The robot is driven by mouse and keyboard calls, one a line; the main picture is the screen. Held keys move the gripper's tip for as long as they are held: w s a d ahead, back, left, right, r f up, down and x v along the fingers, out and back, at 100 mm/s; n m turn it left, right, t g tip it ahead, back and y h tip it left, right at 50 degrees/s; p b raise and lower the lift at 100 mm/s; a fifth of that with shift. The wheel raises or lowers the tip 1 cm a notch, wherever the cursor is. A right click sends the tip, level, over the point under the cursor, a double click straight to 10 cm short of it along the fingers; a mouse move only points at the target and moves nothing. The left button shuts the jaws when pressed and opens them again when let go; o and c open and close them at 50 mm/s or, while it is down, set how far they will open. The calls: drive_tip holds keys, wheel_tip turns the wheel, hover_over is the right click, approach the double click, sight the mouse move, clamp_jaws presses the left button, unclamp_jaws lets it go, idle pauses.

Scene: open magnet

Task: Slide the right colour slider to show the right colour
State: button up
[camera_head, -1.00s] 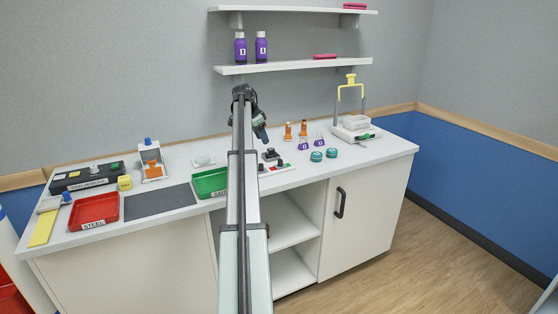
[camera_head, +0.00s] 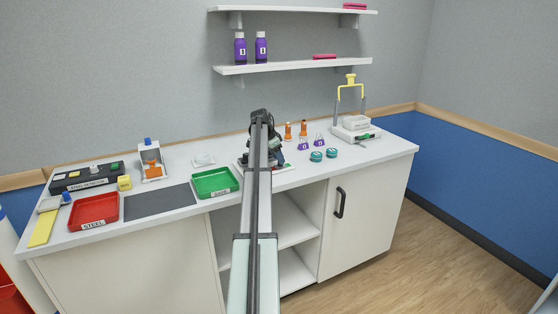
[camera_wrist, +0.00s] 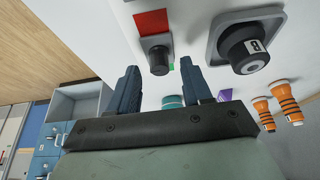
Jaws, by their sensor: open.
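In the wrist view a small dark slider knob (camera_wrist: 158,58) stands on a white panel (camera_wrist: 122,14), with a red colour patch (camera_wrist: 152,22) beside it. A sliver of green shows by the knob. My gripper (camera_wrist: 160,82) is open; its two dark fingers are apart on either side of the small knob, and I cannot tell whether they touch it. A larger black round knob (camera_wrist: 245,48) marked B sits on a grey base to the right. In the head view my gripper (camera_head: 276,158) is over the panel, and my arm hides most of it.
A green tray (camera_head: 232,186) lies left of my arm, with a red tray (camera_head: 75,222) farther left. A stand with a yellow handle (camera_head: 351,80) is back right.

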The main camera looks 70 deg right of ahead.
drive_tip(key=shift+x, duration=0.9)
drive_tip(key=shift+c, duration=0.3)
clamp_jaws()
